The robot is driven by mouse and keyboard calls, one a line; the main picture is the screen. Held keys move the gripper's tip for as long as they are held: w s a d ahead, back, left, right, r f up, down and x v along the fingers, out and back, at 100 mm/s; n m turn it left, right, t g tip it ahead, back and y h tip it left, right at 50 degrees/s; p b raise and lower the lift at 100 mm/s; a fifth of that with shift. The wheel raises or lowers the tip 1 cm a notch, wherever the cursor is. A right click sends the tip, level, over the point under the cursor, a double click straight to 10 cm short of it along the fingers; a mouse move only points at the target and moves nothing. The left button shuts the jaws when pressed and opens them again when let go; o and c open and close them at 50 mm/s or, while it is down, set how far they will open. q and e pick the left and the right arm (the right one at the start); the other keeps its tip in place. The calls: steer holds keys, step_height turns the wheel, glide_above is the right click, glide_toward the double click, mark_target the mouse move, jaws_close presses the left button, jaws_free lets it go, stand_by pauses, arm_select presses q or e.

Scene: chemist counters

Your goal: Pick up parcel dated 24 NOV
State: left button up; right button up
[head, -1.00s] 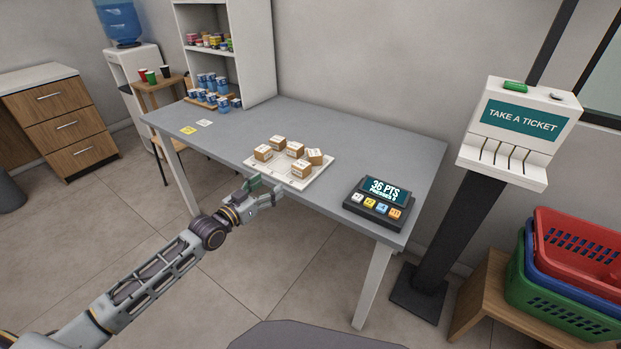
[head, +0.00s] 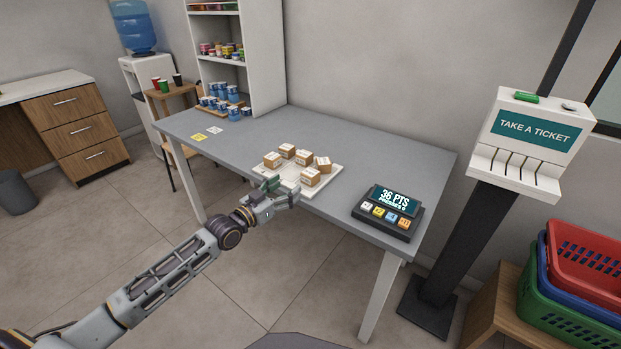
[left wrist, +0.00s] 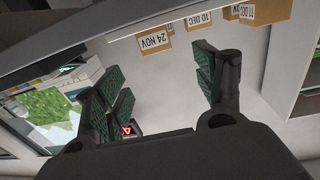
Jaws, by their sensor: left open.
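The parcel dated 24 NOV (left wrist: 155,39) is a small brown carton with a white label, at the top middle of the left wrist view, its text upside down. It lies beyond the space between the fingers of my left gripper (left wrist: 160,85), which is open, empty and apart from it. In the head view, several cartons stand on a white tray (head: 336,176), their dates too small to read, so I cannot tell there which is 24 NOV. In that view my left gripper (head: 282,191) is at the tray's front left edge.
In the left wrist view, a 10 DEC parcel (left wrist: 197,20) and an 11 DEC parcel (left wrist: 262,12) are beside it. A points terminal (head: 388,213) stands right of the tray on the grey table (head: 400,155). Blue-and-white cups (head: 222,99) stand at the table's left back.

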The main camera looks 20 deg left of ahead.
mark_target(298, 180)
arm_select(q)
steer(key=shift+b+x, duration=0.45)
steer(key=shift+x, duration=2.65)
steer(key=shift+w+d, duration=0.15)
steer(key=shift+w, duration=0.2)
arm_select(e)
steer(key=shift+w+a+r, duration=0.15)
steer(key=shift+a+r, duration=0.1)
steer(key=shift+r, duration=0.5)
steer(key=shift+w+a+r, duration=0.1)
steer(key=shift+a+r, duration=0.1)
steer(key=shift+r, duration=0.55)
steer(key=shift+f, duration=0.1)
